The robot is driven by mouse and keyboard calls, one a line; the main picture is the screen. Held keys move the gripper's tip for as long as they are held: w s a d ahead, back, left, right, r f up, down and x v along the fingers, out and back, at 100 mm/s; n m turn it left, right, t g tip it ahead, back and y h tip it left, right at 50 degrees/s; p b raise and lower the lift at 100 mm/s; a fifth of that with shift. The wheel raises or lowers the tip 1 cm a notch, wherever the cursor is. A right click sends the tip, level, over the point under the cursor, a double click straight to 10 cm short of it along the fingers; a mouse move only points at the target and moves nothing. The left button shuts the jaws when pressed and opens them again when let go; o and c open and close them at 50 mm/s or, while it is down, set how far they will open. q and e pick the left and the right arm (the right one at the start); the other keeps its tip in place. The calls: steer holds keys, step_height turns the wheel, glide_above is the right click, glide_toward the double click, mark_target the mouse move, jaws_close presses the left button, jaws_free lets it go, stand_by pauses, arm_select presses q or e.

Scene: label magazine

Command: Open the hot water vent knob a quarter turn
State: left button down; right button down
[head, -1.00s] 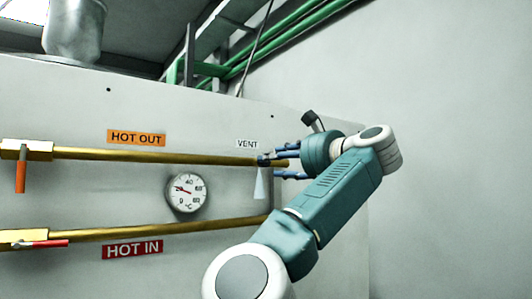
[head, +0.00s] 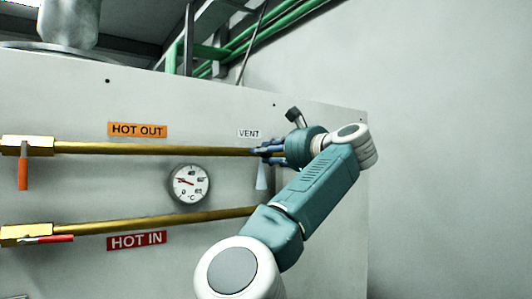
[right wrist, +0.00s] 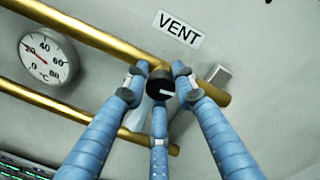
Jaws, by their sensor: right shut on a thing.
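The vent knob (right wrist: 161,84) is a small black round knob with a white mark on its face, under the VENT label (right wrist: 180,27) near the end of the upper brass pipe. My right gripper (right wrist: 160,82) has three blue fingers closed around the knob, one tip on each side and one below. In the head view my right gripper (head: 264,152) reaches in from the right at the pipe's end, and its fingers hide most of the knob. The VENT label (head: 249,133) shows just above. My left gripper is not in view.
The upper brass pipe (head: 150,148) has an orange-handled valve (head: 23,172) at left. The lower pipe (head: 150,222) has a red-handled valve (head: 50,239). A round gauge (head: 190,183) sits between them. A pale cone (head: 262,177) hangs below the fingers. The right wall is bare.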

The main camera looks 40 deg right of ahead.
stand_by(0.3)
steer(key=shift+f+n+b, duration=0.15)
steer(key=shift+n+b, duration=0.75)
steer(key=shift+b, duration=0.05)
steer(key=n+b, duration=0.2)
steer(key=n, duration=0.1)
steer(key=n+b, duration=0.2)
steer(key=n, duration=0.1)
steer(key=shift+f+n, duration=0.1)
steer(key=shift+n, duration=0.3)
steer(key=shift+w+n+g+b, duration=0.1)
steer(key=shift+n+g+b, duration=0.35)
steer(key=shift+n, duration=1.05)
steer(key=shift+f, duration=0.1)
steer(key=c, duration=1.6)
jaws_free()
steer(key=shift+o, duration=1)
steer(key=shift+a+r, duration=0.15)
steer(key=shift+r, duration=0.05)
